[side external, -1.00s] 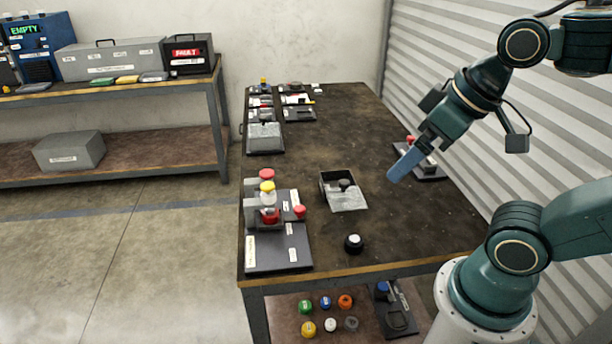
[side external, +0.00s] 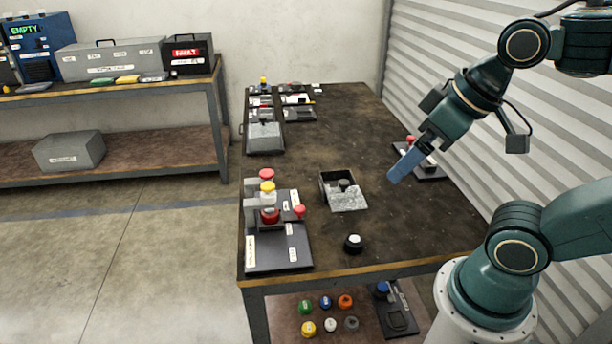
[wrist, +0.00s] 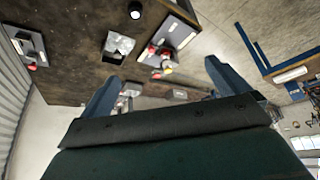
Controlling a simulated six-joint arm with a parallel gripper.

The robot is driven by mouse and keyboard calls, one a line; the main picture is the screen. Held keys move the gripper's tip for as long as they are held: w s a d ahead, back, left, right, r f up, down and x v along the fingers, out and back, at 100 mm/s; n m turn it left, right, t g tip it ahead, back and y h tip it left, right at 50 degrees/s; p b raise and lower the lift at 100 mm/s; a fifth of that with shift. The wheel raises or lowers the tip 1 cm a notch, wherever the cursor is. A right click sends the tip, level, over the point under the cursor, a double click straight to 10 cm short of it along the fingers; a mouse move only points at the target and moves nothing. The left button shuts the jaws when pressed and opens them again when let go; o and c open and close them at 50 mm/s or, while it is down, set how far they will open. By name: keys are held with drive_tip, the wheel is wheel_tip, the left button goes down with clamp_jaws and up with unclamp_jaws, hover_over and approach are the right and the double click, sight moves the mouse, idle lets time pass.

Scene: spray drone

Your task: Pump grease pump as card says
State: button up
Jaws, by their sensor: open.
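My gripper (side external: 398,176) hangs above the right side of the dark bench, pointing down and left. In the wrist view its two blue fingers stand wide apart with nothing between them (wrist: 161,70). I cannot tell for certain which thing is the grease pump. A dark base plate (side external: 262,262) at the bench's front left carries a device with yellow and red knobs (side external: 268,187) and white labels too small to read. Another device with a red knob (side external: 411,140) sits at the right edge, partly hidden behind my gripper. I cannot make out a readable card.
A grey tray with a dark knob (side external: 346,200) sits mid-bench. A black round knob with a white top (side external: 353,243) stands near the front edge. Small devices (side external: 264,138) line the far left. Coloured caps (side external: 326,302) lie below the bench.

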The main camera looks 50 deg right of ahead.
drive_tip(key=shift+w+r, duration=0.1)
drive_tip(key=c, duration=0.9)
drive_tip(key=shift+w+r+n, duration=0.3)
drive_tip(key=shift+w+n, duration=0.15)
drive_tip(key=shift+n, duration=0.05)
drive_tip(key=c, duration=0.8)
drive_tip(key=w+r+n, duration=0.1)
drive_tip(key=w+n, duration=0.1)
drive_tip(key=w+r+n+g, duration=0.1)
drive_tip(key=w, duration=0.1)
drive_tip(key=w+n, duration=0.2)
drive_tip(key=shift+w+r+n, duration=0.3)
drive_tip(key=shift+r, duration=0.1)
clamp_jaws()
drive_tip(key=w+f+n+g, duration=0.2)
drive_tip(key=w+f+n, duration=0.2)
drive_tip(key=w+n, duration=0.6)
drive_tip(key=w+f+n+g, duration=0.2)
drive_tip(key=w+f+n, duration=0.2)
drive_tip(key=w+n, duration=0.6)
drive_tip(key=w, duration=0.6)
drive_tip(key=shift+d+f+g, duration=0.3)
drive_tip(key=shift+d+f, duration=0.05)
drive_tip(key=shift+f, duration=0.05)
